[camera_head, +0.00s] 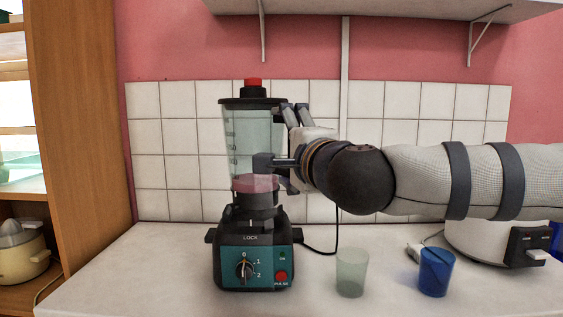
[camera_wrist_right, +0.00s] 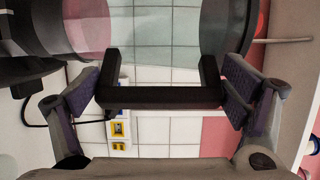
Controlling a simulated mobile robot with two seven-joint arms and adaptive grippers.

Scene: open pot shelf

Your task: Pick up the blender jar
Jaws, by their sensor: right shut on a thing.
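The blender jar (camera_head: 252,140) is clear, with a black rim, a red-capped lid and a black collar. My right gripper (camera_head: 281,138) is at the jar's right side. In the right wrist view the jar's black handle (camera_wrist_right: 160,97) lies between the purple pads of my right gripper (camera_wrist_right: 160,100), which is shut on it end to end. The gripper hides part of the handle in the head view. My left gripper is not in view.
A pale cup (camera_head: 352,272) and a blue cup (camera_head: 436,272) stand on the white counter (camera_head: 170,270) right of the base. A white appliance (camera_head: 480,240) is behind the blue cup. A wooden cabinet (camera_head: 80,120) is at the left, and a shelf (camera_head: 390,10) overhead.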

